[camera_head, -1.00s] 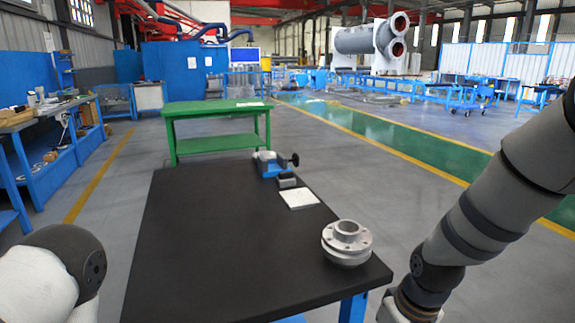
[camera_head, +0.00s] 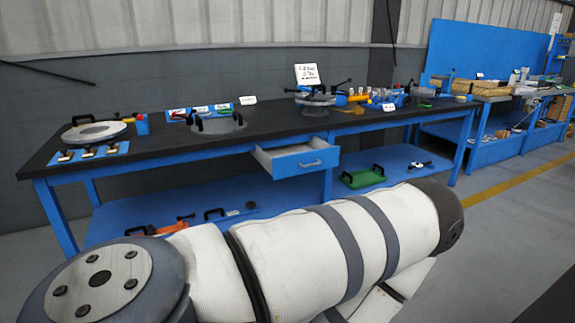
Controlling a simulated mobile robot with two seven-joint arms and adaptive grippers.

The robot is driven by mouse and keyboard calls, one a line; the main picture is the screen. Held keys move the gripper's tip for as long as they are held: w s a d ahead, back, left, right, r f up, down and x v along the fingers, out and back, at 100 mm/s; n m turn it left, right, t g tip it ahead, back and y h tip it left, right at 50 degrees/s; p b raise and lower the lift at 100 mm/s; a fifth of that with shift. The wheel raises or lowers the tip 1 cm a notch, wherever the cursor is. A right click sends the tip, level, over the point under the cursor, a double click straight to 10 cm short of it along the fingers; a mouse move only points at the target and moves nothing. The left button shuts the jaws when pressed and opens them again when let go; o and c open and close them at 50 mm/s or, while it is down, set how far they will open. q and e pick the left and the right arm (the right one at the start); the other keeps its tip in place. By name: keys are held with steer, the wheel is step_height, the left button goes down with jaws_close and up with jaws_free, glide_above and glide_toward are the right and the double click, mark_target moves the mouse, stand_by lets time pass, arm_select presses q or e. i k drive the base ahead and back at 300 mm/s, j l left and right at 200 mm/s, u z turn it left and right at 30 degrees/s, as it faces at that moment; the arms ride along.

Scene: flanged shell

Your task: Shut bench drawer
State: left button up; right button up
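The bench drawer (camera_head: 297,160) is a blue-fronted, light-sided box with a small handle (camera_head: 310,164). It sticks out open from under the black top of the long blue bench (camera_head: 200,149), near the middle of its length. My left arm (camera_head: 300,250), white with grey bands, crosses the lower part of the view in front of the bench, apart from the drawer. Neither of my grippers shows in the view.
The bench top carries a round flanged part (camera_head: 93,131), a grey ring (camera_head: 218,123), another handled round part (camera_head: 315,100) and several small tools. The lower shelf (camera_head: 240,195) holds a green tray (camera_head: 362,177). Grey floor (camera_head: 500,215) is clear at right.

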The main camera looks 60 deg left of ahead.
mark_target(295, 159)
steer(key=k+l+u, duration=0.1)
steer(key=u, duration=1.85)
steer(key=i+u, duration=0.1)
steer(key=i, duration=0.55)
steer(key=i+l+u, duration=0.1)
steer(key=i, duration=0.55)
steer(key=i+l+u, duration=0.1)
steer(key=i, duration=0.55)
